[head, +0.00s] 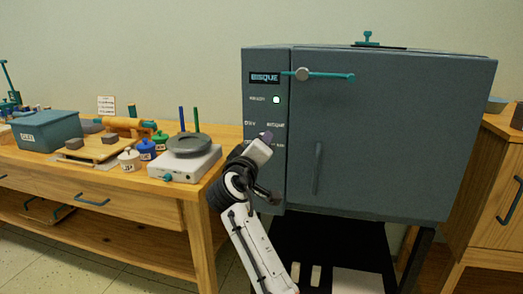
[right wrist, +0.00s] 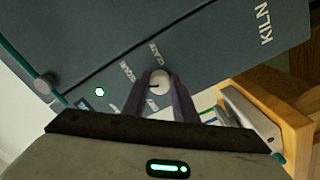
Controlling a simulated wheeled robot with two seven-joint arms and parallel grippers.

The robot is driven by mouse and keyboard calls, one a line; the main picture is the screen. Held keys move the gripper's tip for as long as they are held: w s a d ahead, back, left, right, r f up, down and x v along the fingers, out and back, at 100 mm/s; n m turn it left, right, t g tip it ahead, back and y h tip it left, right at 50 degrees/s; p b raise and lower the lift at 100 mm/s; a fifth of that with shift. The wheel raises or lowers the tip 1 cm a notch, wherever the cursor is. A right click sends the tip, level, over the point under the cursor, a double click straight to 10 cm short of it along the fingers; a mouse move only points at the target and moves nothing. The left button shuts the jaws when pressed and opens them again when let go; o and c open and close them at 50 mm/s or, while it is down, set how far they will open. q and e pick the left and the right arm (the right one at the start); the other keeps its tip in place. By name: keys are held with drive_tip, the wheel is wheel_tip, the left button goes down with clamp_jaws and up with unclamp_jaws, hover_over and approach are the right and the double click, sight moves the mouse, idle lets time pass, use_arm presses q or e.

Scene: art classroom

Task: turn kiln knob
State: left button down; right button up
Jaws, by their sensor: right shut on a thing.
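The grey-blue kiln (head: 385,150) stands on a dark stand, its door closed. Its left panel has a display reading BISQUE (head: 265,78), a lit green light (head: 276,100) and small printed labels. In the right wrist view the round white kiln knob (right wrist: 160,80), with a dark pointer mark, sits between the fingers of my right gripper (right wrist: 161,90), which is shut on it. In the head view my right gripper (head: 267,139) is at the lower part of the panel and hides the knob. My left gripper is not in view.
A teal bar latch (head: 325,75) crosses the door's upper left, and a vertical handle (head: 318,167) is on the door. A wooden table (head: 140,180) at left holds a teal bin (head: 48,132), small pots and a white wheel unit (head: 187,165). A wooden cabinet (head: 495,200) stands at right.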

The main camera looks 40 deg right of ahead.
idle(0.4)
drive_tip(key=o, duration=1)
drive_tip(key=shift+o, duration=0.2)
drive_tip(key=shift+a, duration=0.1)
drive_tip(key=v, duration=1)
drive_tip(key=shift+s, duration=0.2)
